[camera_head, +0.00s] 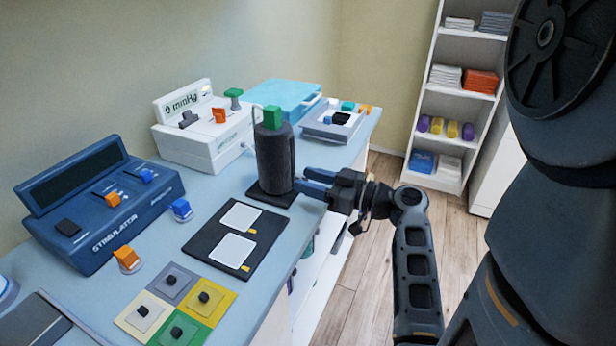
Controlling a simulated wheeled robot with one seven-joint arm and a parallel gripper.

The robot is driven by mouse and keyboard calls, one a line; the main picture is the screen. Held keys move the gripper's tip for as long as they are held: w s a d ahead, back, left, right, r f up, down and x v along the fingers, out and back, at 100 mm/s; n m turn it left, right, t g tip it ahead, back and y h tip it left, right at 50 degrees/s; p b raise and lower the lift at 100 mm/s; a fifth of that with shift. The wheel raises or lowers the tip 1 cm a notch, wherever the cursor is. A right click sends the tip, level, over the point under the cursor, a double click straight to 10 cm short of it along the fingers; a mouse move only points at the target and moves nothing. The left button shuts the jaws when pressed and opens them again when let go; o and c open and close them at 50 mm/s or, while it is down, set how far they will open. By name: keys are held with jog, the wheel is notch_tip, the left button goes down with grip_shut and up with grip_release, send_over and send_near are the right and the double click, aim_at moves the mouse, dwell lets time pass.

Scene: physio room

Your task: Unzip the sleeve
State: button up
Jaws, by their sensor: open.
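The sleeve (274,160) is a dark grey upright cylinder on a black base plate (270,197), standing on the blue counter top. A green block (272,117) sits at its top. My gripper (312,184) is open, with its blue fingers pointing left at the sleeve's right side, low on it. I cannot tell whether the fingertips touch the sleeve. The zip pull is not clearly visible.
A white pressure unit (203,143) and a light blue case (283,98) stand behind. A blue stimulator (97,205) is at left. A black board (213,262) with two white pads and several coloured squares (172,301) lie in front. A shelf unit (459,95) stands beyond the wooden floor.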

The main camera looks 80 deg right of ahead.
jog(key=shift+w+d, duration=0.1)
jog(key=shift+w, duration=0.25)
jog(key=shift+c, duration=0.3)
grip_shut()
